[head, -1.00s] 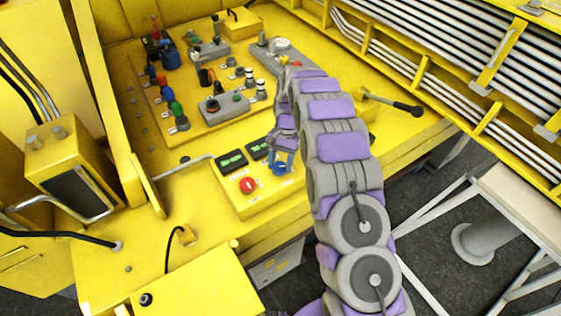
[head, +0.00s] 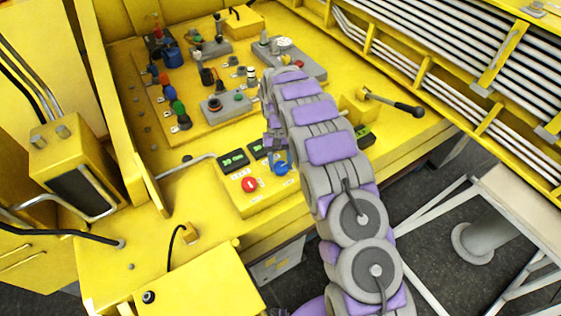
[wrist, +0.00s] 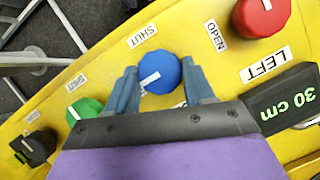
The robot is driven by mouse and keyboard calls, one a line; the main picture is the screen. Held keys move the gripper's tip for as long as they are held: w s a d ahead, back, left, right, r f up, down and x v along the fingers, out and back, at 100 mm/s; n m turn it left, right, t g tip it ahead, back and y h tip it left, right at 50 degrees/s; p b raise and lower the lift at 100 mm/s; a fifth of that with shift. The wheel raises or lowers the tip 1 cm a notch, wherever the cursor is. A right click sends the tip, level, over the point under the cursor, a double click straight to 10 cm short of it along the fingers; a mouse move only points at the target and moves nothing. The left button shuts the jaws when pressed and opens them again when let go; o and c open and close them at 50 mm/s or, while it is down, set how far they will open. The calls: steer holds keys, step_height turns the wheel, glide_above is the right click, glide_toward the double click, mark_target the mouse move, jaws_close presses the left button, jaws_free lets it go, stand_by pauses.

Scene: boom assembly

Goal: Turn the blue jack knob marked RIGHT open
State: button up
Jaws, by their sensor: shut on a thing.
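The blue jack knob (wrist: 160,73) sits on the yellow panel in the wrist view, with a white pointer line slanting to the lower left. My gripper (wrist: 163,80) is shut on it, one blue-grey finger on each side. The knob (head: 281,168) also shows in the head view under my gripper (head: 279,158). A SHUT label (wrist: 141,36) lies above the knob's left side and an OPEN label (wrist: 216,36) lies to its upper right. The knob's own name label is mostly hidden behind my gripper.
A red knob (wrist: 262,15) with a LEFT label (wrist: 264,65) is to the right in the wrist view. A green knob (wrist: 85,112) and a black knob (wrist: 37,147) are to the left. Dark displays (head: 233,160) stand behind the knobs. A lever (head: 395,105) is at the right.

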steer(key=shift+a, duration=0.1)
steer(key=o, duration=1)
steer(key=p+v, duration=1.7)
steer(key=p, duration=0.3)
steer(key=shift+a, duration=0.1)
steer(key=shift+p, duration=0.5)
steer(key=shift+r, duration=0.1)
